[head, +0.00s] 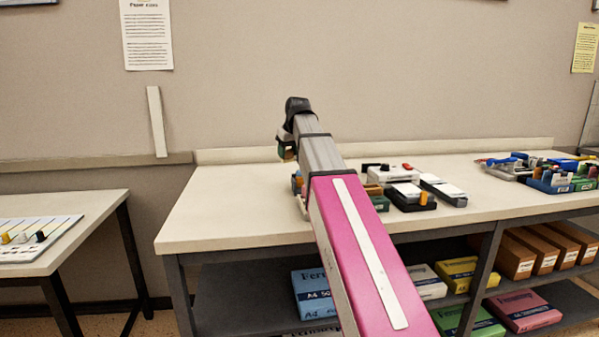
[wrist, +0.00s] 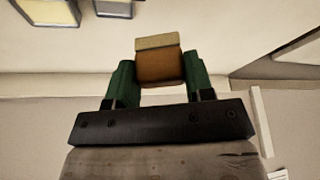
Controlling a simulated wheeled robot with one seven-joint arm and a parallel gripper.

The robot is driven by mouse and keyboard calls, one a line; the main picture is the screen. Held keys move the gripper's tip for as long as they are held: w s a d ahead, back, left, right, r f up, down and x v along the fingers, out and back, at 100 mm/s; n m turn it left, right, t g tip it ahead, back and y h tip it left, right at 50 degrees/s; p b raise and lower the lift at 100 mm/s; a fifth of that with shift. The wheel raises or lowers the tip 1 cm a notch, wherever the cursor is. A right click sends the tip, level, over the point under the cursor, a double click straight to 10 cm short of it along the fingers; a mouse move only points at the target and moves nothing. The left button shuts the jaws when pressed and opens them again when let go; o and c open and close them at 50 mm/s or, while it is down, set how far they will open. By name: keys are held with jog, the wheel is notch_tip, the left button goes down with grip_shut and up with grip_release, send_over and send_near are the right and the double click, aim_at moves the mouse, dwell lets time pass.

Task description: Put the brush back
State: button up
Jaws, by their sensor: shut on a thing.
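My gripper (head: 287,150) is above the left part of the long table (head: 235,207) in the head view, at the end of my pink and grey arm. In the wrist view its two green fingers (wrist: 158,80) are closed on a small brown-orange block with a pale beige end (wrist: 158,66), which I take to be the brush. The brush is held clear of other things in that view. In the head view it is small and partly hidden by my gripper. I cannot make out which spot on the table is its place.
White-topped boxes (head: 408,192) and other small items stand on the table right of my arm. Colourful desk items (head: 548,180) crowd its right end. A lower table (head: 75,205) at left carries a white board (head: 40,233). The table's front left is clear.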

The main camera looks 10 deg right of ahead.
jog(key=w+d+f, duration=0.4)
jog(key=w+d, duration=0.1)
jog(key=shift+d+f, duration=0.15)
jog(key=shift+f, duration=2.1)
jog(key=shift+f, duration=0.25)
jog(key=o, duration=0.9)
jog(key=shift+r, duration=0.5)
jog(key=shift+v, duration=5.75)
